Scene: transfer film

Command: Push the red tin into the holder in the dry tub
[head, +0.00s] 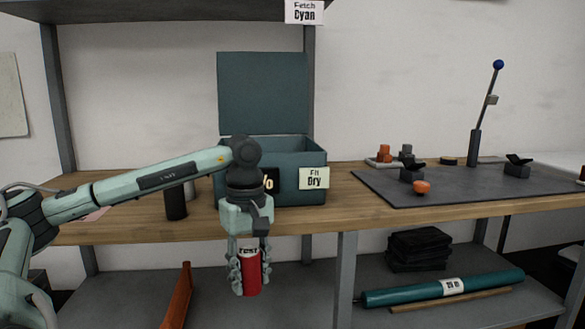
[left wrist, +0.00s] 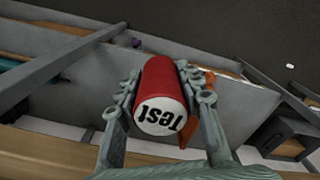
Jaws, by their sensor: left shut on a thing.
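The red tin (head: 251,275) has a white end marked "Test". My left gripper (head: 250,283) is shut on it, one finger on each side, and holds it in front of the bench edge, below the worktop level. The tin also shows in the left wrist view (left wrist: 160,98) between the fingers of the left gripper (left wrist: 165,95). The dry tub (head: 290,152) is a teal box with its lid raised, on the bench behind my arm, with a "Dry" label (head: 314,178) on its front. The holder inside is hidden by the tub's front wall. My right gripper is not in view.
A dark cylinder (head: 176,203) stands left of the tub. A grey mat (head: 450,185) with small orange and black items lies to the right, beside a blue-knobbed lever (head: 476,145). The lower shelf holds a teal roll (head: 440,290) and black stacked items (head: 418,248).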

